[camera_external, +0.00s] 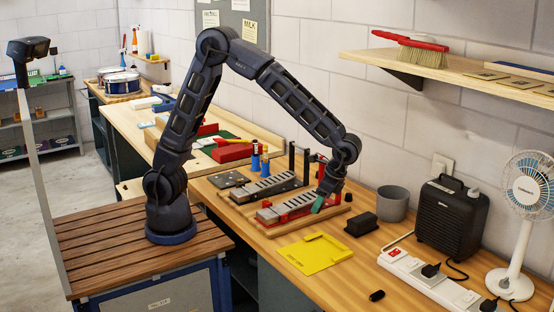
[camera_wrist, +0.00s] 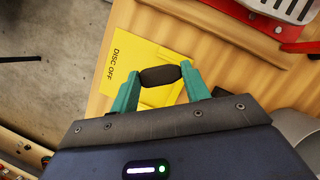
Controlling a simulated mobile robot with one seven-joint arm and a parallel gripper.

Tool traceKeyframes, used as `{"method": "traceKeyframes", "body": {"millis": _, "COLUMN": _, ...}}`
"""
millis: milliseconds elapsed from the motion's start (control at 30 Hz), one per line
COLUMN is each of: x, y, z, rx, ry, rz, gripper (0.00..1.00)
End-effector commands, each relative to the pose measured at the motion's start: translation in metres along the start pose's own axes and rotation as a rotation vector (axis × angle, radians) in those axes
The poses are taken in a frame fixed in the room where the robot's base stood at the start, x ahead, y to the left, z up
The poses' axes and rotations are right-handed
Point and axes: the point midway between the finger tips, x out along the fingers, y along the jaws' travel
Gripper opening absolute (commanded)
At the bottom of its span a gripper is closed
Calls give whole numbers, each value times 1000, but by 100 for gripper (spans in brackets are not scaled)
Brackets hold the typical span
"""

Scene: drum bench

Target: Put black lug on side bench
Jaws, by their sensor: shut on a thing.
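The black lug (camera_wrist: 160,76) is a small dark, rounded piece. In the wrist view it sits between the two teal fingers of my gripper (camera_wrist: 160,85), which are shut on it. In the external view my gripper (camera_external: 319,205) hangs over the front of the main bench, by the red-and-grey fixture, and the lug cannot be made out there. The yellow "DISC OFF" sheet (camera_wrist: 140,50) lies below the lug in the wrist view. Another bench (camera_external: 135,118) runs behind at the left; I cannot tell if it is the side bench.
The yellow sheet (camera_external: 315,253) lies flat on the bench. A black block (camera_external: 360,225), grey cup (camera_external: 393,203), black heater (camera_external: 452,222), white power strip (camera_external: 430,282) and fan (camera_external: 525,200) stand to the right. A small black piece (camera_external: 377,295) lies near the front edge.

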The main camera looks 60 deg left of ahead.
Motion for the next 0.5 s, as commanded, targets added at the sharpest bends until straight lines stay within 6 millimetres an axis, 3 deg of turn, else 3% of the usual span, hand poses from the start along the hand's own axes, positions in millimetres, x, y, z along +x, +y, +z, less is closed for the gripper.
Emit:
{"method": "traceKeyframes", "body": {"millis": 33, "x": 11, "y": 16, "z": 3, "rx": 40, "ry": -3, "rz": -17, "gripper": 20}}
{"method": "traceKeyframes", "body": {"millis": 200, "x": 40, "y": 51, "z": 12, "rx": 141, "ry": -2, "rz": -57, "gripper": 20}}
{"method": "traceKeyframes", "body": {"millis": 500, "x": 61, "y": 70, "z": 16, "rx": 202, "ry": 0, "rz": -81, "gripper": 20}}
